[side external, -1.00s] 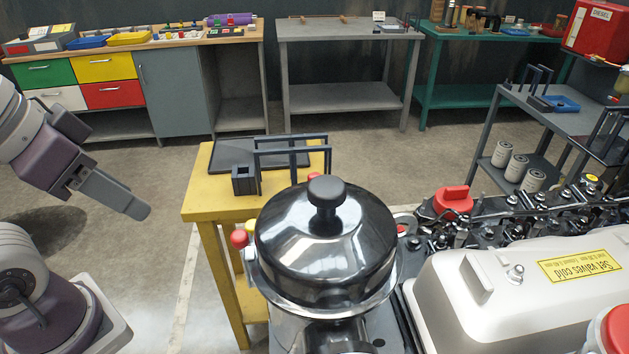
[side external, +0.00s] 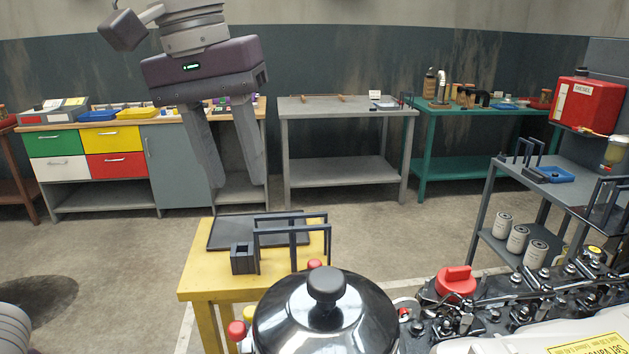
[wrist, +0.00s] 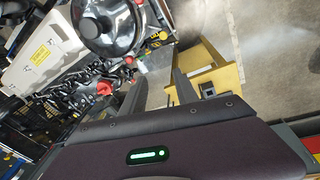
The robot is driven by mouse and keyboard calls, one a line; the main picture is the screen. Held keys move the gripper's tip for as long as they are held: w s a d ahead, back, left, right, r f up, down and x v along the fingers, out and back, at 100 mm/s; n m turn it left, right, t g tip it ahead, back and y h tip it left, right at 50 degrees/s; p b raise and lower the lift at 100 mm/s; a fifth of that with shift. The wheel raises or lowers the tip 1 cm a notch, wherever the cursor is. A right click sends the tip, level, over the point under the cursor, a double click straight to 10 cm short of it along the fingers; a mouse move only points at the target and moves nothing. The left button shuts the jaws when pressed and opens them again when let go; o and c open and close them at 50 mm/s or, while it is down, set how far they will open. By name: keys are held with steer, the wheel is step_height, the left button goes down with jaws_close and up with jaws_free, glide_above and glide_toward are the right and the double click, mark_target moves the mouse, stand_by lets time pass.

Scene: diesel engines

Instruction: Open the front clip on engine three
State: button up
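My gripper (side external: 235,192) hangs fingers down at the upper left of the side view, with its two fingers apart and nothing between them. In the wrist view my gripper (wrist: 158,76) is also open and empty. An engine (side external: 560,335) fills the lower right of the side view, with a glossy black domed lid (side external: 320,325) and knob at its left end. The engine shows in the wrist view (wrist: 45,50) at upper left, its round lid (wrist: 103,25) apart from my fingers. I cannot make out the front clip or an engine number.
A yellow stand (side external: 207,290) with a dark tray, a small box and upright frames is beside the lid. A grey cart (side external: 560,195) with filters is at right. Benches (side external: 345,112) line the back wall. Floor (side external: 120,260) is clear at left.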

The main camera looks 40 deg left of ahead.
mark_target(314, 262)
steer(key=w+d+n+g+y, duration=0.1)
steer(key=w+d+n+g, duration=0.2)
steer(key=d, duration=0.5)
steer(key=shift+t, duration=0.6)
steer(key=shift+w+d+f, duration=0.1)
steer(key=shift+w+f, duration=0.1)
steer(key=shift+f, duration=1.65)
steer(key=shift+w+a+f, duration=0.1)
steer(key=shift+w+f, duration=0.15)
steer(key=shift+f, duration=1.65)
steer(key=shift+w+d+f, duration=0.1)
steer(key=shift+w+f, duration=0.1)
steer(key=shift+f, duration=1.65)
jaws_close()
jaws_free()
